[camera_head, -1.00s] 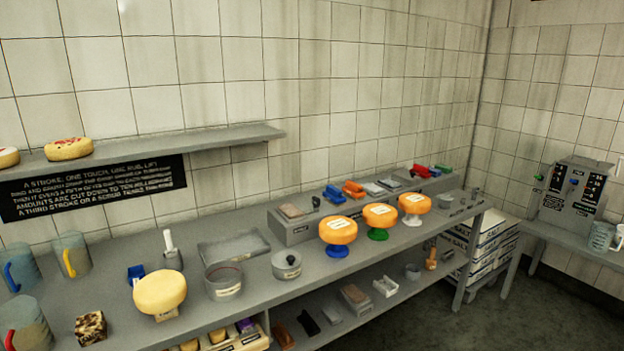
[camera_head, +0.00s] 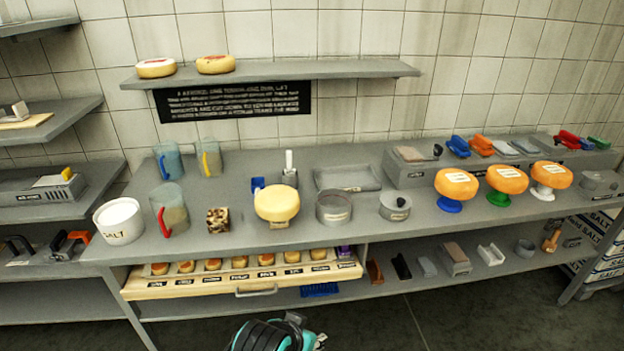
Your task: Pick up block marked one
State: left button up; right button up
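I cannot make out a number one on any block. A dark speckled block (camera_head: 217,221) sits on the grey counter (camera_head: 285,243), left of a yellow cheese wheel (camera_head: 276,203). A small blue block-like item (camera_head: 258,184) stands behind that wheel. Grey and brown blocks (camera_head: 454,258) lie on the lower shelf. A teal and black part of one of my arms (camera_head: 272,336) shows at the bottom edge, in front of the counter. I cannot tell which arm it is. No gripper fingertips are visible.
A pulled-out wooden drawer (camera_head: 160,291) with small labelled rounds juts from under the counter. Glass jugs (camera_head: 168,161) and a white salt tub (camera_head: 119,222) stand at left. Orange wheels on coloured stands (camera_head: 456,183) are at right. Dark floor (camera_head: 470,310) in front is clear.

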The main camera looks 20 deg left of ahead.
aim_at(217, 220)
jog(key=u, duration=1.5)
jog(key=i, duration=0.15)
